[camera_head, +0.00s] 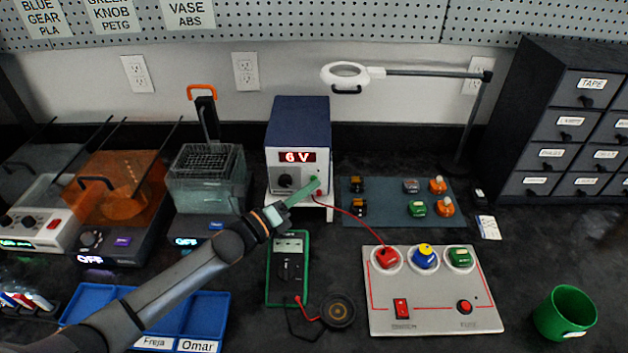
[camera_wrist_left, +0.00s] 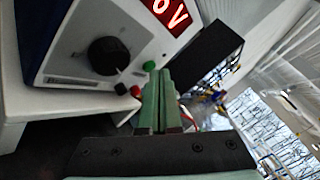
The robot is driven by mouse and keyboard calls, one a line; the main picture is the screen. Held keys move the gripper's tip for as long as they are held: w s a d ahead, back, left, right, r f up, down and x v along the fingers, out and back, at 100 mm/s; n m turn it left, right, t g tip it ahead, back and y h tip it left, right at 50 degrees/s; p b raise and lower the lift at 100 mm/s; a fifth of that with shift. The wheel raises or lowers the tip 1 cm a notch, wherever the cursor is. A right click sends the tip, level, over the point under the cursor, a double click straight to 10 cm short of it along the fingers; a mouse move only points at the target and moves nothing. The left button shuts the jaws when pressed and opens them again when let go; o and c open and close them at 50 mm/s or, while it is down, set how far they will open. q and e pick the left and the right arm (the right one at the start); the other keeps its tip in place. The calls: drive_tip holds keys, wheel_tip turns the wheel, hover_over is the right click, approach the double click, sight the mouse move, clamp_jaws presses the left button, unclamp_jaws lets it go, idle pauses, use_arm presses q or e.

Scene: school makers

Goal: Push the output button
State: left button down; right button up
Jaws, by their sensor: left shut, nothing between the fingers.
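The power supply (camera_head: 299,112) is a blue box with a white front at the back of the bench. Its red display (camera_head: 297,157) reads 6 V. A dark knob (camera_wrist_left: 108,56) sits on its front in the left wrist view. A small round green button (camera_wrist_left: 150,66) lies right of the knob, with a red and a black terminal below it. My left gripper (camera_head: 317,184) has green fingers pressed together, empty. Its tips (camera_wrist_left: 159,72) are at or very close to the green button; I cannot tell whether they touch. My right gripper is not in view.
A green-edged multimeter (camera_head: 288,242) lies below my left gripper. A red wire runs from the supply to a grey circuit board (camera_head: 434,310). A glass-walled tank (camera_head: 182,192) stands left, a blue component mat (camera_head: 380,215) right. A green cup (camera_head: 566,312) stands front right.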

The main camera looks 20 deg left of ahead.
use_arm(q)
drive_tip(key=shift+w, duration=0.15)
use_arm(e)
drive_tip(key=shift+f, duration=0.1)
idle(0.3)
use_arm(q)
drive_tip(key=shift+s+d, duration=0.15)
drive_tip(key=shift+s, duration=0.45)
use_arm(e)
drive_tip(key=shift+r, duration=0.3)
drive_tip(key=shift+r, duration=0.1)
use_arm(q)
drive_tip(key=shift+s+d+p, duration=0.25)
drive_tip(key=shift+s+p, duration=0.25)
drive_tip(key=shift+s, duration=0.45)
drive_tip(key=shift+s+d+p, duration=0.3)
drive_tip(key=shift+s+p, duration=0.15)
drive_tip(key=shift+s, duration=0.55)
drive_tip(key=shift+s+d+p, duration=0.25)
drive_tip(key=shift+s+p, duration=0.25)
drive_tip(key=shift+s, duration=0.45)
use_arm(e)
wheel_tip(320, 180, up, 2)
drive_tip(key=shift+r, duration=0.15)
